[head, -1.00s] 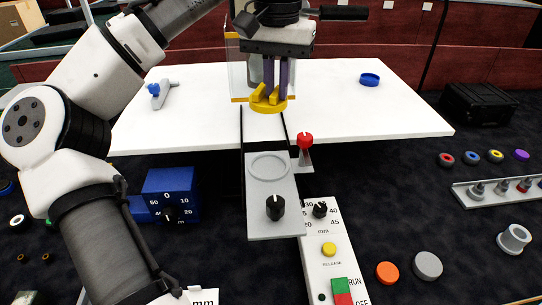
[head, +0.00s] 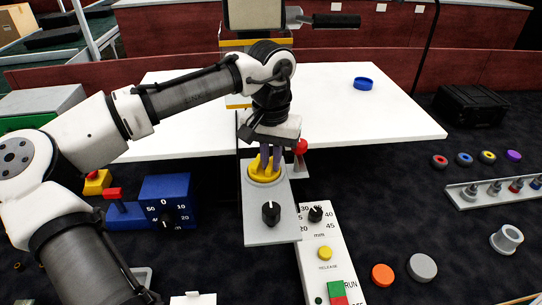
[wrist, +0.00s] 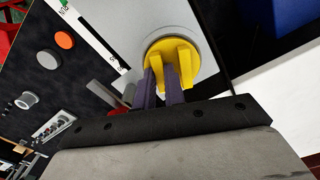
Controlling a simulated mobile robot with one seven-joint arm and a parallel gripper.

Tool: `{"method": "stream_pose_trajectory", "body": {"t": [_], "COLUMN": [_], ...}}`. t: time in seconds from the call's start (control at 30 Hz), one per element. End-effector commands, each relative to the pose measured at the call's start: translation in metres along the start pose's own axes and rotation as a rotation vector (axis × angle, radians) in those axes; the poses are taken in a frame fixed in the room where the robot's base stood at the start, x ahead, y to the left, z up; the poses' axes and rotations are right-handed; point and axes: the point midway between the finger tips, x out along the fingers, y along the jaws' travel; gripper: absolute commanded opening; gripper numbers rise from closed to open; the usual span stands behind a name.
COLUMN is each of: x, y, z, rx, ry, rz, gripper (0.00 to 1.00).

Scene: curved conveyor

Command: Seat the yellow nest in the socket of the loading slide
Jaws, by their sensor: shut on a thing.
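The yellow nest (head: 257,174) is a round disc with upright ribs. It lies at the round socket (head: 283,173) of the grey loading slide (head: 255,212), at the slide's far end. My gripper (head: 268,158) is above it with its purple fingers shut on the nest's ribs. The nest also shows in the wrist view (wrist: 178,55), with the fingers (wrist: 165,85) against its ribs and a grey ring edge around part of it. I cannot tell whether the nest is fully down in the socket.
A black knob (head: 271,213) stands on the slide's near end. A red-topped lever (head: 301,147) stands close on the right. A white control panel (head: 328,262) and a blue dial box (head: 167,203) flank the slide. The white table (head: 370,120) behind is mostly clear.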

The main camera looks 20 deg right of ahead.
Motion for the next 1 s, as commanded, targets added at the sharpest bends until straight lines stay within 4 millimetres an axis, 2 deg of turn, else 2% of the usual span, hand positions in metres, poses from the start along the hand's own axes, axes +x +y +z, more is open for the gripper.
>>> {"method": "stream_pose_trajectory", "body": {"t": [0.27, 0.3, 0.47, 0.8, 0.87, 1.0], "x": [0.003, 0.003, 0.002, -0.002, -0.008, -0.034], "y": [0.000, 0.000, 0.000, -0.001, -0.001, 0.000], "z": [0.000, 0.000, 0.000, 0.000, -0.001, -0.001], "rx": [0.000, 0.000, 0.000, -0.002, -0.002, 0.000], "ry": [-0.001, -0.001, -0.001, 0.001, 0.001, 0.002], "rz": [0.001, 0.000, 0.000, -0.003, -0.002, 0.001], "gripper": [0.00, 0.14, 0.33, 0.33, 0.33, 0.33]}}
